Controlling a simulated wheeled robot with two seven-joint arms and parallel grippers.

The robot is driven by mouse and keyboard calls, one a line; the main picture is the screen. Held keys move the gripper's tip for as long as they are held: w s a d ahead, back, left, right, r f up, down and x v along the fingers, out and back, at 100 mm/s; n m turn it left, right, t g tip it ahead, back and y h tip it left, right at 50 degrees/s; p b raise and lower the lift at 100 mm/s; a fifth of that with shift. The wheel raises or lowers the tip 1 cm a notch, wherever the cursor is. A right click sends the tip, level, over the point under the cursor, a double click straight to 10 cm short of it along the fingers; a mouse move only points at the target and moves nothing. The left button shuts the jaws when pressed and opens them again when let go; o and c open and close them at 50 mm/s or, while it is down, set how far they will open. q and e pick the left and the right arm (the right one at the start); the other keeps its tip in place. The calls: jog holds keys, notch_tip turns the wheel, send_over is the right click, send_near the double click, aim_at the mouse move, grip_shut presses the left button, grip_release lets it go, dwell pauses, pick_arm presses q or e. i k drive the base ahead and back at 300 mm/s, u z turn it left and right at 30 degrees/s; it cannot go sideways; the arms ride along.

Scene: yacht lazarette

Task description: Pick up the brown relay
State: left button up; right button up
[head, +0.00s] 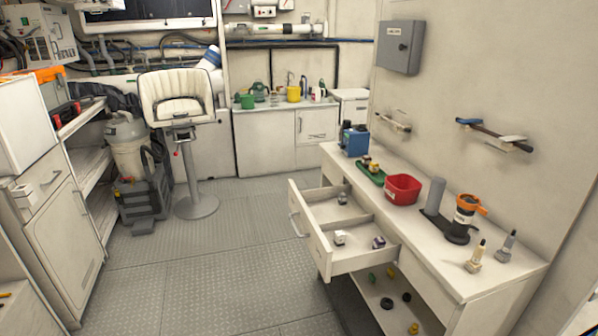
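No item is clearly a brown relay at this size. The open drawer (322,252) of the right-hand bench holds a small dark-and-white item (342,198) in its far compartment. Its near compartment holds a whitish block (340,237) and a greyish-purple item (379,242). A green tray (361,172) on the bench top carries small yellow and dark pieces (373,167), too small to tell apart. Neither of my grippers is in view.
The bench top (420,240) also bears a blue device (355,141), a red bin (403,189), a grey cylinder (434,196) and an orange-topped holder (467,212). A lower shelf holds several small parts. A pedestal seat (177,100) stands at the back left; the central floor is clear.

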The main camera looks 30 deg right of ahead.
aim_at(365, 159)
jog(key=z, duration=0.3)
jog(key=k, duration=0.2)
jog(key=u, duration=0.8)
jog(key=i, duration=2.2)
jog(key=z, duration=1)
jog(key=i, duration=1.6)
jog(key=z, duration=1.2)
